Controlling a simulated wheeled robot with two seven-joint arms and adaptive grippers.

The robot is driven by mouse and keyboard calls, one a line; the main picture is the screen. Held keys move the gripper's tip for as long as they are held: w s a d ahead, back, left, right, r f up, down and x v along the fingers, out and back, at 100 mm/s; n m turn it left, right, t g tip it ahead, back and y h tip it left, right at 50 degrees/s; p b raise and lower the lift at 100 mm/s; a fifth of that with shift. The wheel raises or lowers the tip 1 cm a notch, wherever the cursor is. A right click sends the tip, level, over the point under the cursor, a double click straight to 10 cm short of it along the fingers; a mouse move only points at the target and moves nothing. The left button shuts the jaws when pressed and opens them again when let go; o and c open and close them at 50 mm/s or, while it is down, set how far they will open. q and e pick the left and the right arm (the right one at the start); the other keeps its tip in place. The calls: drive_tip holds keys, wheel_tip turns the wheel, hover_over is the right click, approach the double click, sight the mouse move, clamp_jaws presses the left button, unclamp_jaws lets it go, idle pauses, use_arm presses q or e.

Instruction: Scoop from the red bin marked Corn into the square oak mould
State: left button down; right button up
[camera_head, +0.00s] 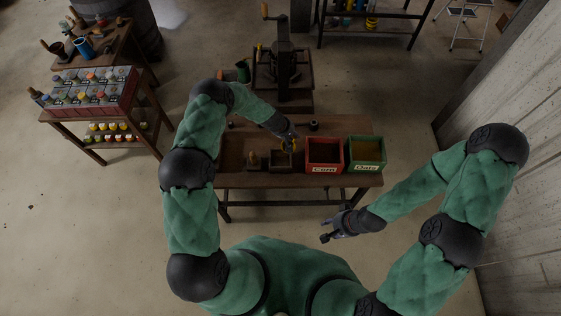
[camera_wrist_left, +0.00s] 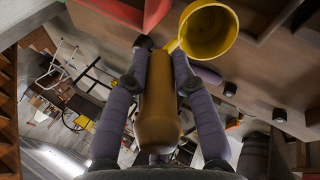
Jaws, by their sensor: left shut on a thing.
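The red bin marked Corn (camera_head: 310,144) stands on the workbench, and part of its red wall shows at the top of the left wrist view (camera_wrist_left: 157,12). The square oak mould (camera_head: 273,165) sits to its left. My left gripper (camera_head: 289,137) is shut on the brown handle (camera_wrist_left: 160,105) of a yellow scoop (camera_wrist_left: 181,28). The scoop's bowl (camera_head: 289,147) is over the right side of the mould, close to the Corn bin. My right gripper (camera_head: 324,230) is open and empty, in front of the bench.
A green bin marked Oats (camera_head: 367,168) stands right of the Corn bin. A small wooden object (camera_head: 252,160) stands left of the mould. A dark press (camera_head: 284,75) is behind the bench (camera_head: 230,175). The bench's left part is mostly clear.

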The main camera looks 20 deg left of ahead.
use_arm(q)
drive_tip(key=shift+r, duration=2)
